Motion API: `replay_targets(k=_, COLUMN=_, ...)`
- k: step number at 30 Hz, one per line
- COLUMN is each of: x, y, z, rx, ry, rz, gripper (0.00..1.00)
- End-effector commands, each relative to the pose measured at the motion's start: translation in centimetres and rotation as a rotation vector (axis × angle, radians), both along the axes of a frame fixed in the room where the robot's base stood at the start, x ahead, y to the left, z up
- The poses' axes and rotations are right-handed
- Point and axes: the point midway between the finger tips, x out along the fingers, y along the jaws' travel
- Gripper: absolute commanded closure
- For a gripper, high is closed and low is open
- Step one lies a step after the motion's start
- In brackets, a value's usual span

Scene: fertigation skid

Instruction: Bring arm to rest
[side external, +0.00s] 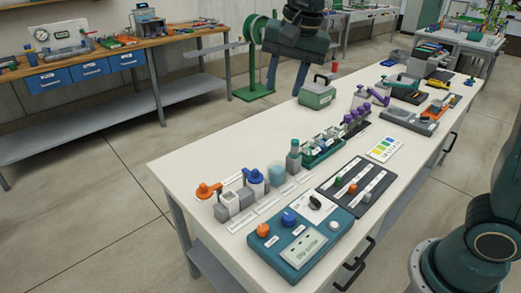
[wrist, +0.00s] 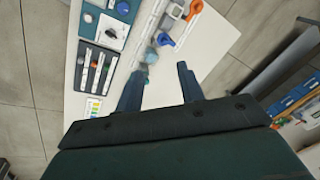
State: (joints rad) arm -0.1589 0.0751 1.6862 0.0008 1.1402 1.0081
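My gripper (side external: 285,88) hangs high in the side external view, above and behind the far edge of the white bench (side external: 245,135), with its fingers pointing down. The fingers are spread apart and nothing is between them. In the wrist view my gripper (wrist: 160,70) also shows two separated dark fingers, with the white bench top and the floor below them. It appears clear of every object. The green box with a handle (side external: 317,95) stands on the bench just right of and below the fingers in the side external view.
A wooden workbench (side external: 110,50) and green hose reel (side external: 253,62) stand behind.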

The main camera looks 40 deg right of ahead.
Motion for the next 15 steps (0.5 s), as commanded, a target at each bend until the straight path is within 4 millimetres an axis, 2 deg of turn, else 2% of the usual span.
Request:
replay_targets(k=1, x=-1.3, y=-0.6, z=0.4, rx=-0.008, ry=-0.016, rz=0.033, gripper=0.62)
replay_targets(k=7, x=-5.9, y=-2.3, z=0.9, rx=-0.053, ry=-0.07, rz=0.184, gripper=0.62)
replay_targets(k=15, x=-12.0, y=-4.3, z=0.3, rx=-0.129, ry=-0.138, rz=0.385, gripper=0.62)
